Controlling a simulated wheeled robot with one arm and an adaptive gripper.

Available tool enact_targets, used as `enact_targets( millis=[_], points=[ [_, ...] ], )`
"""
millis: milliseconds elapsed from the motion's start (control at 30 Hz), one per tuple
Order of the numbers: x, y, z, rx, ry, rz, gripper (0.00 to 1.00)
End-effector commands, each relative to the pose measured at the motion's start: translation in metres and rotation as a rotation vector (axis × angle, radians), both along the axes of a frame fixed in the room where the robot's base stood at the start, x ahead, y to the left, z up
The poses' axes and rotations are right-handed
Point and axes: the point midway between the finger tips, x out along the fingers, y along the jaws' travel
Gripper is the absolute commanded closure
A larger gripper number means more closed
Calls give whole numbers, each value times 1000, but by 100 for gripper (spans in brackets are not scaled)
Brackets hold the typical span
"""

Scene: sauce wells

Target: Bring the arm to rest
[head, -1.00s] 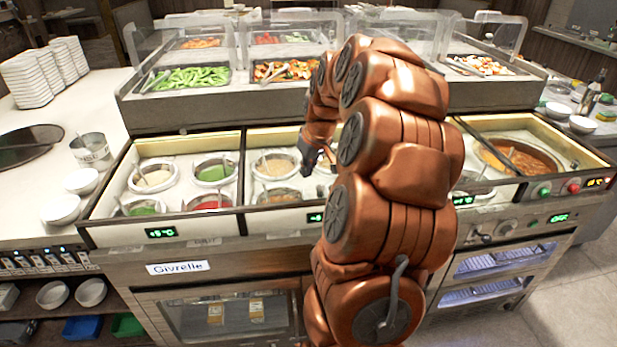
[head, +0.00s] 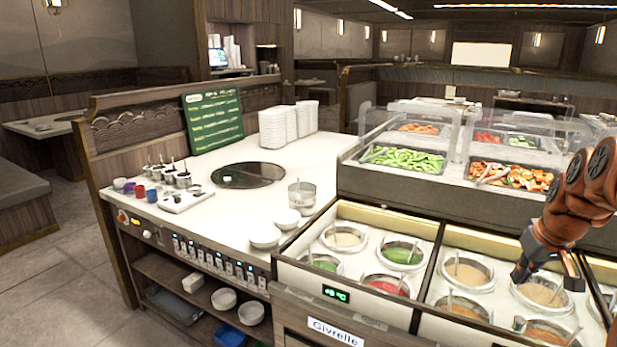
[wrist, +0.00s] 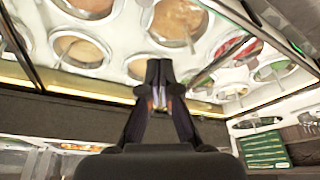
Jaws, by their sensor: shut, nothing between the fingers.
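My gripper (head: 519,277) is at the right edge of the head view, at the end of my copper-coloured arm. It is above the sauce wells, over the section with the tan sauces. In the wrist view my gripper (wrist: 159,68) points at the wells, with its dark fingers together and nothing between them. Round wells with a tan sauce (head: 467,270) and a red sauce (head: 387,285) sit in the white-topped counter. How far the fingertips are above the wells is hard to tell.
Clear sneeze guards (head: 410,118) stand over the vegetable trays behind the wells. To the left, a white counter carries stacked white dishes (head: 278,128), a metal pot (head: 301,194), white bowls (head: 264,236) and a green menu board (head: 212,118). Open floor lies at the far left.

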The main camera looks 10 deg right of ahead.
Motion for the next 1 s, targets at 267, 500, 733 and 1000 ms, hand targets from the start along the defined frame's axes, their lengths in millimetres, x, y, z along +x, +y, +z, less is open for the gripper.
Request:
enact_targets(
  millis=[267, 500, 733, 1000],
  points=[
    [-18, 138, 9, 52, 102, 123, 100],
    [-81, 242, 2, 72, 232, 188, 100],
    [-164, 302, -12, 60, 360, 200, 100],
    [-237, 325, -28, 38, 460, 174, 100]
  ],
)
